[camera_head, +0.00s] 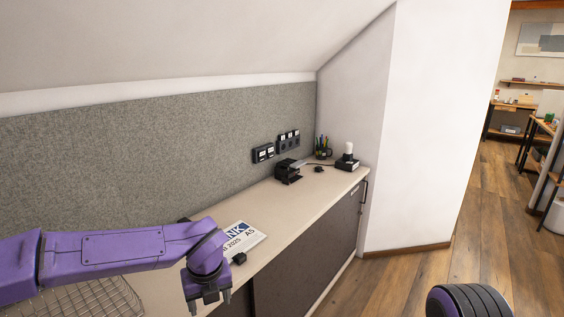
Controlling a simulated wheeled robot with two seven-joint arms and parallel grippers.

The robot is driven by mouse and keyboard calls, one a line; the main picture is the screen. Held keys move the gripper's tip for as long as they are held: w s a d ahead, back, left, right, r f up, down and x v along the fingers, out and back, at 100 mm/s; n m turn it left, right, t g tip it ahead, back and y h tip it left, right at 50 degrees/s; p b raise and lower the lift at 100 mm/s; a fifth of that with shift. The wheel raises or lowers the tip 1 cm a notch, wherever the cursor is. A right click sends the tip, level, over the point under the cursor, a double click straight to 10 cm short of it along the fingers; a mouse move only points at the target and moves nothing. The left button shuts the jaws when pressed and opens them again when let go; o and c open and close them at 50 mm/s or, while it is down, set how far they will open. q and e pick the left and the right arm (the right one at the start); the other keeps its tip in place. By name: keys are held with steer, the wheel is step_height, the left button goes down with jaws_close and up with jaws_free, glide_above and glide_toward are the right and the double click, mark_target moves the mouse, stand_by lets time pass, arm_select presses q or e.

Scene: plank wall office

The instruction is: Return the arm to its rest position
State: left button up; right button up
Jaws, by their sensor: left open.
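My left arm reaches in from the left in purple, over the near part of the long counter (266,215). My left gripper (208,306) points down at the counter's front edge. Its two dark fingertips are apart, with nothing visible between them. A white printed paper (243,240) lies on the counter just beyond the gripper, partly hidden by my arm. My right gripper is not in view; a purple and black rounded part, likely mine, shows at the bottom right.
A wire basket (95,300) sits below my left arm. A black device (288,171), a pen holder (323,148) and a black box with a white top (348,158) stand at the counter's far end. Wooden floor (480,220) lies open to the right.

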arm_select(q)
steer(key=s+a+f+m+t+y, duration=0.1)
steer(key=s+a+f+m+t, duration=0.3)
steer(key=f+m, duration=0.75)
steer(key=s+a+f+m+t+y, duration=0.1)
steer(key=s+f+m+y, duration=0.1)
steer(key=s+f+m, duration=0.7)
steer(key=s+a+f+m+g, duration=0.1)
steer(key=s+a+f+m, duration=0.3)
steer(key=s+m, duration=0.3)
steer(key=s+a+f+m+g, duration=0.2)
steer(key=s+a+f+m, duration=0.2)
steer(key=s+m, duration=0.3)
steer(key=s+a, duration=0.1)
steer(key=s, duration=0.4)
steer(key=shift+g+h, duration=0.3)
steer(key=shift+h, duration=0.1)
